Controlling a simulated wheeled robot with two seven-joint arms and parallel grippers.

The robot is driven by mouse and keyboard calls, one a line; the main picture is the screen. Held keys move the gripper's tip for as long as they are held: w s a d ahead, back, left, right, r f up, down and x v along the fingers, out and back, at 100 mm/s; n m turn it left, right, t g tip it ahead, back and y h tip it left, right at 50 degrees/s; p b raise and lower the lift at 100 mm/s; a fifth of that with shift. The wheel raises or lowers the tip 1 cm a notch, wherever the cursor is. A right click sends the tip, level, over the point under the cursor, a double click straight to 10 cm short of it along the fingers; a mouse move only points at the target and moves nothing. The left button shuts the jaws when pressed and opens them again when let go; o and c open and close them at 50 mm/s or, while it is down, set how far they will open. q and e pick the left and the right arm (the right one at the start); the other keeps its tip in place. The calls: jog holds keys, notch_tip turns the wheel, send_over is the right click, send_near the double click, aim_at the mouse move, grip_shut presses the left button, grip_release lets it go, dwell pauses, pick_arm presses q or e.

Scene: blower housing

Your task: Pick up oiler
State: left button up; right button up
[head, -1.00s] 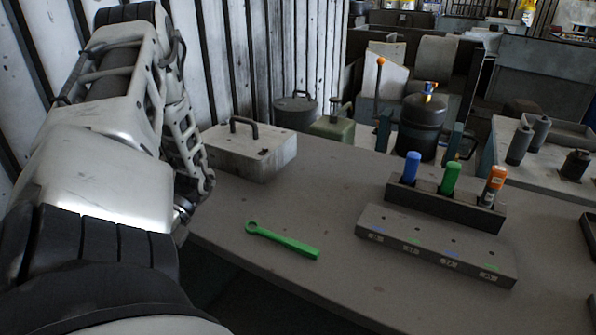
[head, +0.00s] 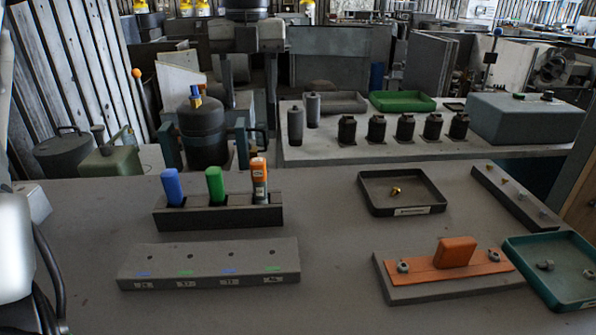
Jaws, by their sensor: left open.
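A dull green can (head: 108,162) with a thin slanted spout stands at the back left, past the table's far edge; it looks most like the oiler. Its lower part is hard to make out. My left arm comes in at the left edge, and only a small part of my left gripper (head: 48,290) shows there, cut off by the frame. It is open, with nothing seen in it, well in front of the can and apart from it. My right gripper is not in view.
A rack (head: 218,216) holds blue, green and orange handles. A black cylinder (head: 203,135) stands behind. The table's middle is clear.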

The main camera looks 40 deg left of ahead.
aim_at(257, 160)
pick_arm(q)
jog(key=f, duration=0.9)
jog(key=shift+d+f, duration=0.1)
jog(key=shift+d, duration=0.15)
jog(key=shift+s+d+f+p, duration=0.1)
jog(key=shift+f+p, duration=0.15)
jog(key=shift+f, duration=1.3)
jog(key=shift+s+f+p, duration=0.1)
jog(key=shift+f+p, duration=0.15)
jog(key=shift+f, duration=1.25)
jog(key=shift+c, duration=0.3)
jog(key=c, duration=1)
grip_shut()
jog(key=shift+r, duration=0.15)
